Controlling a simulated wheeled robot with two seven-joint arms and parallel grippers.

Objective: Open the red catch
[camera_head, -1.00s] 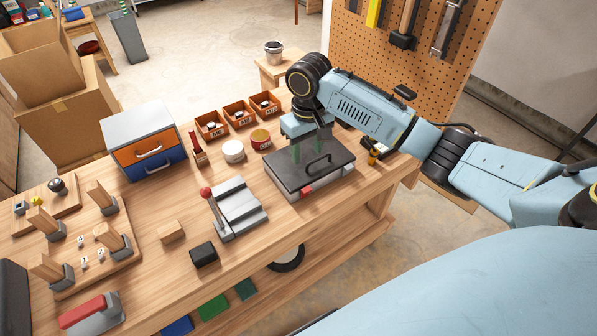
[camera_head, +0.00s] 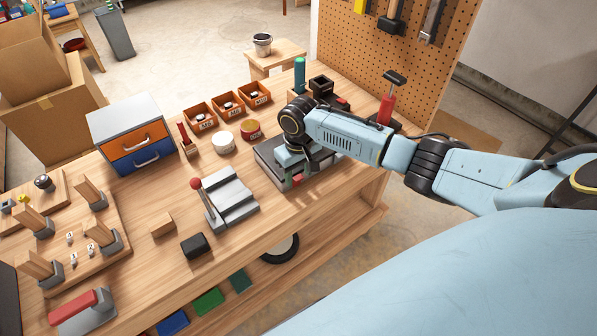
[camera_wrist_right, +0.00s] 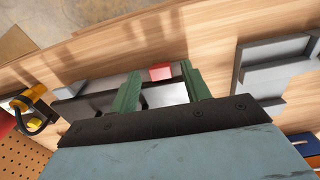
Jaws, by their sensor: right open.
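The case (camera_head: 262,153) with a dark lid lies on the workbench, mostly covered by my right arm in the head view. The red catch (camera_head: 298,180) is a small red block on the case's front side. It also shows in the right wrist view (camera_wrist_right: 161,72), near the tips of two green fingers. My right gripper (camera_wrist_right: 160,82) is open, with its fingers either side of the catch and nothing clamped. I cannot tell whether a finger touches it. In the head view my right gripper (camera_head: 297,172) is low over the case's front. My left gripper is not in view.
A grey fixture with a red-knobbed lever (camera_head: 228,197) stands left of the case. Orange bins (camera_head: 200,117) and round tins (camera_head: 223,142) are behind. A red-handled tool (camera_head: 385,108) and a teal cylinder (camera_head: 300,73) stand beyond my arm. Bare bench lies along the front edge.

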